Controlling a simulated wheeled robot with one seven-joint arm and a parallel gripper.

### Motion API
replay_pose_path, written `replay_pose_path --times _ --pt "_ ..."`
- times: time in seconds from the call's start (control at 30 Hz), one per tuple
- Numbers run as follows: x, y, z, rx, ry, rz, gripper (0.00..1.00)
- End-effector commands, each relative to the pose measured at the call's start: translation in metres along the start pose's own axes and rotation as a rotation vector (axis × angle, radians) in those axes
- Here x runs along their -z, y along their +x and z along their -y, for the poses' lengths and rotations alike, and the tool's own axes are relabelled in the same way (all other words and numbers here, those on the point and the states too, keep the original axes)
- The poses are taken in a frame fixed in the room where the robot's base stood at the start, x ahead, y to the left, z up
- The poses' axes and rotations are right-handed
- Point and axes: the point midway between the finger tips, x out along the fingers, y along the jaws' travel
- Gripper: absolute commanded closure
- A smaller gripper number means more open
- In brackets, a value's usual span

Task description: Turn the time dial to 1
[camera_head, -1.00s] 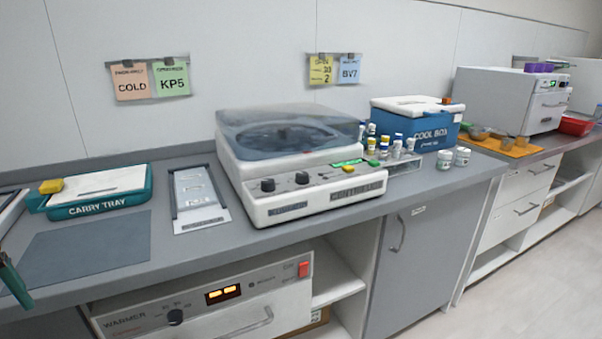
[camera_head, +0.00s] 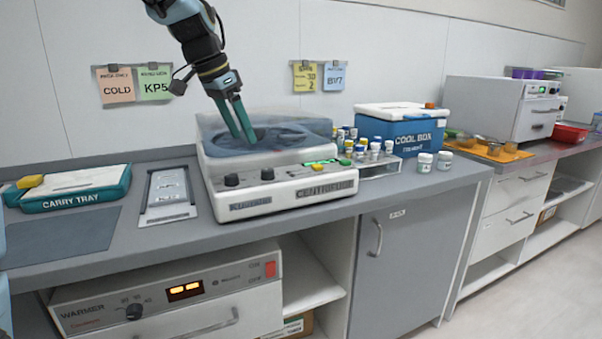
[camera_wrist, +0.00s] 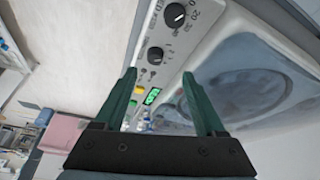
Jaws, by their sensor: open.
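The white centrifuge (camera_head: 290,193) stands on the counter with two dark knobs on its front panel. The left knob (camera_head: 231,180) and the right knob (camera_head: 267,174) also show in the wrist view, the left one at the top (camera_wrist: 174,14) and the right one below it (camera_wrist: 155,55). Numbers such as 20 and 30 are beside the left knob. I cannot read which knob is for time or their exact settings. My gripper (camera_head: 246,138) is open and empty, pointing down over the translucent lid (camera_head: 290,130), behind the knobs and apart from them.
A green display (camera_wrist: 152,96) sits on the panel beyond the right knob. Vials and a blue cool box (camera_head: 400,135) stand to the right. A slide holder (camera_head: 167,205) and a carry tray (camera_head: 75,200) lie left. The warmer (camera_head: 170,300) is below the counter.

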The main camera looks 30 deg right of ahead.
Motion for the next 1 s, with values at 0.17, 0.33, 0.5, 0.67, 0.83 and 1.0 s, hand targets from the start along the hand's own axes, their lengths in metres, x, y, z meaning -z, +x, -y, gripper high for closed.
replay_pose_path --times 0.17,0.33,0.5,0.67,0.83,1.0 --pt "0.01 0.006 -0.003 -0.011 0.038 -0.01 0.28" --pt "0.01 0.032 -0.004 -0.013 0.036 -0.008 0.28" --pt "0.01 0.065 -0.004 -0.012 0.035 -0.008 0.28" --pt "0.01 0.089 -0.004 -0.01 0.033 -0.009 0.28" --pt "0.01 0.103 -0.004 -0.008 0.034 -0.009 0.28" --pt "0.01 0.106 -0.004 -0.007 0.034 -0.01 0.28"
